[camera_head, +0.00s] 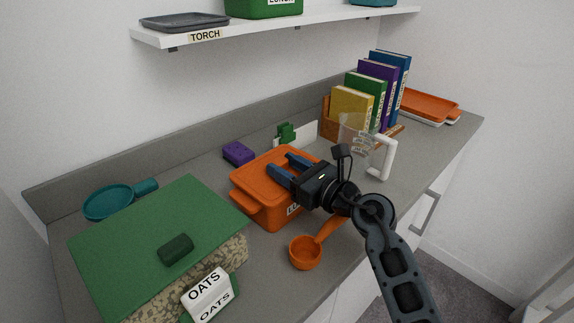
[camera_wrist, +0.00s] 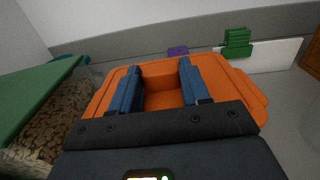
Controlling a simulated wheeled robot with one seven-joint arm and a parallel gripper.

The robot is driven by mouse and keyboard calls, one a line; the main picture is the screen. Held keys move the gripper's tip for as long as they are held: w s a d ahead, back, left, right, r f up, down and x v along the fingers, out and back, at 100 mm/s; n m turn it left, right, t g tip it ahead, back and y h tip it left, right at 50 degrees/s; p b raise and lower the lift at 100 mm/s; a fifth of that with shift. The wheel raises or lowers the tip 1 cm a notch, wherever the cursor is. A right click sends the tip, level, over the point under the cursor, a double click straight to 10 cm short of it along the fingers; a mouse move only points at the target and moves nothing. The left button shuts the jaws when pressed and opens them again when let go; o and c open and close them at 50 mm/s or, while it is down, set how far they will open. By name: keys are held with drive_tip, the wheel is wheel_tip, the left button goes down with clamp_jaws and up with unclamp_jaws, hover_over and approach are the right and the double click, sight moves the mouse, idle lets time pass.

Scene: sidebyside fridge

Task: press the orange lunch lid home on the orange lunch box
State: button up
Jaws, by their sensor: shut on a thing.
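The orange lunch box (camera_head: 268,212) stands on the grey counter, its label partly hidden by my gripper. The orange lunch lid (camera_head: 262,172) lies over its top; I cannot tell whether it sits fully down all round. My gripper (camera_head: 284,165) reaches over the lid from the right, its two blue fingers apart and shut on a raised orange part of the lid. In the wrist view the lid (camera_wrist: 160,97) shows between and around the fingers (camera_wrist: 159,80). The near side of the box is hidden there.
A green-lidded oats container (camera_head: 150,235) stands close at left. An orange scoop (camera_head: 305,252) lies in front. A purple block (camera_head: 238,153) and a green item (camera_head: 286,133) are behind. A clear jug (camera_head: 385,158) and books (camera_head: 350,112) stand right. A shelf (camera_head: 290,25) hangs above.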

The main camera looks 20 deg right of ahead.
drive_tip(key=o, duration=1)
drive_tip(key=shift+c, duration=0.2)
drive_tip(key=shift+r, duration=0.5)
wheel_tip(320, 180, up, 3)
drive_tip(key=shift+r+p, duration=0.1)
drive_tip(key=shift+p, duration=0.25)
drive_tip(key=s+d+r+b, duration=0.1)
drive_tip(key=s+d+r, duration=0.5)
drive_tip(key=d, duration=0.4)
drive_tip(key=shift+r, duration=0.35)
